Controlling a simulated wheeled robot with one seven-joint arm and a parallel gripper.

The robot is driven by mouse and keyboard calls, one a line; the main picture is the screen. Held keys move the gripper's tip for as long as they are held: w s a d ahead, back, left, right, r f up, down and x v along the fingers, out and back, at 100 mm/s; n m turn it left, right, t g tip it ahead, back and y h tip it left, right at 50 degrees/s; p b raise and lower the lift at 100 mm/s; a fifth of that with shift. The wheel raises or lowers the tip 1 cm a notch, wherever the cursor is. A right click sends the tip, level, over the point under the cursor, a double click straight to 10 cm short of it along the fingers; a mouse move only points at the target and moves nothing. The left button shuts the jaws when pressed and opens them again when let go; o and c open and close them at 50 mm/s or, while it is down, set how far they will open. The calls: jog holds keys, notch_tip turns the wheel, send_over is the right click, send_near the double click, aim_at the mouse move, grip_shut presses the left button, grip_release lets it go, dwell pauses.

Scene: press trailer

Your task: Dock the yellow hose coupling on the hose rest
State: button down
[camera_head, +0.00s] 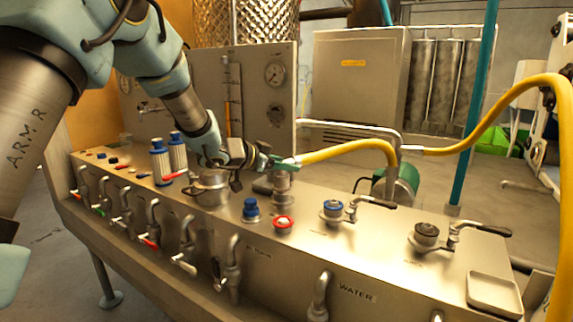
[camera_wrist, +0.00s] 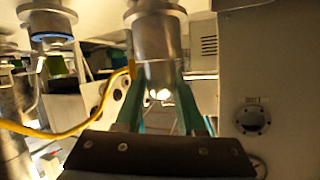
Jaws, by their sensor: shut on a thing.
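My gripper (camera_head: 273,161) is shut, its green fingers at the near end of the yellow hose (camera_head: 345,150). The coupling (camera_head: 290,161) at that end is pale and small, and the fingers partly hide it. In the wrist view the two fingers (camera_wrist: 160,98) stand on either side of a flanged metal cylinder (camera_wrist: 157,45); the yellow hose (camera_wrist: 75,130) runs in from the left. A short metal post (camera_head: 283,184) stands on the panel just below the gripper. I cannot tell whether the coupling touches this post, or which part is the hose rest.
The sloping metal panel (camera_head: 380,262) carries a blue knob (camera_head: 250,208), a red knob (camera_head: 283,224) and two valves with black levers on the right. A metal pot (camera_head: 211,188) stands left of the gripper. A bent pipe (camera_head: 350,128) arches behind the hose. A shallow tray (camera_head: 494,306) sits at the lower right.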

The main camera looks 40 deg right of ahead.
jog(key=shift+f+b, duration=0.4)
jog(key=shift+f, duration=0.1)
dwell(0.4)
jog(key=c, duration=0.8)
grip_release()
jog(key=shift+f, duration=0.15)
jog(key=p+v, duration=0.4)
jog(key=v, duration=0.7)
